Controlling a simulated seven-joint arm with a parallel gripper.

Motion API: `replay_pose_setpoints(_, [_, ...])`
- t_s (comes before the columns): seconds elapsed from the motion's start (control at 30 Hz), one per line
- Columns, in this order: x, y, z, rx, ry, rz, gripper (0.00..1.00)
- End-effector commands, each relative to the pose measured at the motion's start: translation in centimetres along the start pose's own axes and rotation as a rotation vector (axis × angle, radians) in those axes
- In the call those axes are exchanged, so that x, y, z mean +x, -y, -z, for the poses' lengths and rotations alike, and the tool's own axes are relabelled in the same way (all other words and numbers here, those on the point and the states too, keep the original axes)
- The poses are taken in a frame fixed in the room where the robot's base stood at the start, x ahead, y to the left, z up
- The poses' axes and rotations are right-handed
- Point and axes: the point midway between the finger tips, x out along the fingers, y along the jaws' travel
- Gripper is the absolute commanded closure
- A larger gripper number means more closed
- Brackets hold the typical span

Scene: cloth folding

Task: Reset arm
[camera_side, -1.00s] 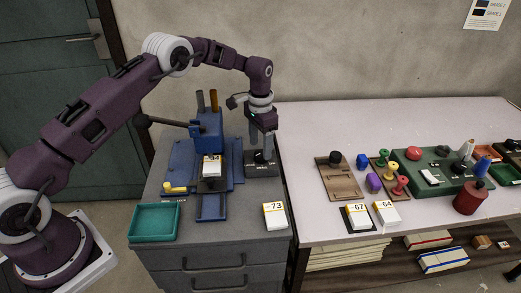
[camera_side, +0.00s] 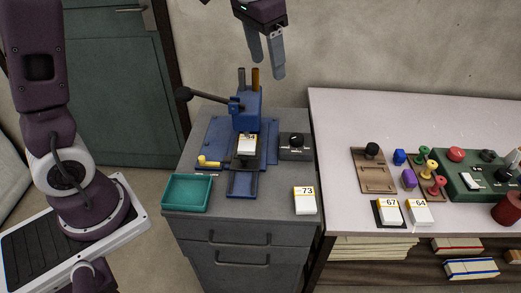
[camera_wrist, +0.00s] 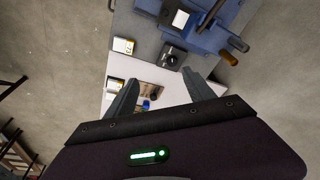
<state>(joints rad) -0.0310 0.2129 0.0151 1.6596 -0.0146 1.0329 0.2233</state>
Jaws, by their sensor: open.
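My gripper (camera_side: 267,55) is high above the back of the grey cabinet in the side view, with its two grey fingers pointing down. The fingers are apart and nothing is between them. In the wrist view my gripper (camera_wrist: 163,92) also shows open and empty, with the cabinet and the table far below. My gripper touches nothing. Below it in the side view is a blue press (camera_side: 246,110) with a dark lever and a small white block (camera_side: 247,145) on it.
On the cabinet are a teal tray (camera_side: 187,192), a dark box with a black knob (camera_side: 295,146) and a white block marked 73 (camera_side: 305,200). The pale table (camera_side: 335,110) at right holds stamps, blocks and a green board (camera_side: 465,183). The air around my gripper is clear.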

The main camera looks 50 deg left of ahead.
Motion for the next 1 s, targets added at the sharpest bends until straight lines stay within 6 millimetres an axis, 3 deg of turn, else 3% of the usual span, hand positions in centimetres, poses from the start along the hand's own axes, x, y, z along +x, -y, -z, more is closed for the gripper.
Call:
replay_pose_setpoints(0.03, [-2.7,-0.9,-3.0,-0.02,-0.041,0.006,0.38])
replay_pose_setpoints(0.1, [-5.2,-2.1,-7.8,-0.055,-0.093,0.013,0.38])
replay_pose_setpoints(0.17, [-6.4,-3.1,-11.8,-0.085,-0.135,0.016,0.38])
replay_pose_setpoints(0.2, [-6.7,-3.7,-14.4,-0.103,-0.161,0.018,0.38])
replay_pose_setpoints(0.3, [-6.4,-4.8,-19.5,-0.14,-0.212,0.02,0.38])
replay_pose_setpoints(0.4, [-5.6,-5.4,-22.5,-0.162,-0.244,0.02,0.38])
replay_pose_setpoints(0.53, [-5.0,-5.7,-23.8,-0.172,-0.256,0.02,0.38])
replay_pose_setpoints(1.0, [-5.0,-5.6,-23.8,-0.172,-0.255,0.021,0.38])
